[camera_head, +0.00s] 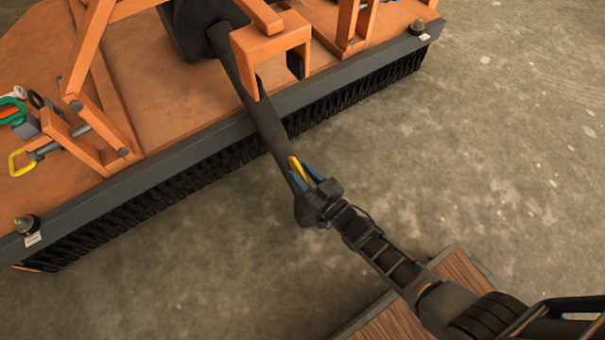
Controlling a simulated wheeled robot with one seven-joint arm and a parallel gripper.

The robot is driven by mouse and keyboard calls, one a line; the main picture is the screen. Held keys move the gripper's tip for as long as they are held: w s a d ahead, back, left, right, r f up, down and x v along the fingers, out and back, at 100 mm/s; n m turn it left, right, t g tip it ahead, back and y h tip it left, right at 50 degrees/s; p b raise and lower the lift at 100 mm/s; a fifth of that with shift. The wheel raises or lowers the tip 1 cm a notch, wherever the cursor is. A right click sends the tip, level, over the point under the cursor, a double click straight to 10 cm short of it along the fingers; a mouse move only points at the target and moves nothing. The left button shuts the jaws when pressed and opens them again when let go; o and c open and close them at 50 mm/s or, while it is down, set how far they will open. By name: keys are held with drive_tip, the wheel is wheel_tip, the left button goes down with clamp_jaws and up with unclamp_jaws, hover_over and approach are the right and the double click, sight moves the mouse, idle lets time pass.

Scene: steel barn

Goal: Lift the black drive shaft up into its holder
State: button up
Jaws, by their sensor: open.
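The black drive shaft (262,122) slopes from the dark housing on the orange machine, over the machine's front edge, down to its lower end (304,213) above or on the floor. An orange bracket (272,44), which looks like the holder, stands over the upper part of the shaft; the shaft runs down past its left side. My gripper (300,172) is open at the lower part of the shaft, with blue and yellow showing at its fingers. It overlaps the shaft in the picture; I cannot tell whether the fingers straddle or touch it.
The orange sweeper deck (170,95) has a grey front beam and black bristles (170,195) below. Orange struts and coloured shackles (20,110) are at the left. A wood-topped surface (400,318) lies under my arm. Concrete floor (480,150) is clear at the right.

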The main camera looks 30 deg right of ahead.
drive_tip(key=shift+c, duration=0.5)
clamp_jaws()
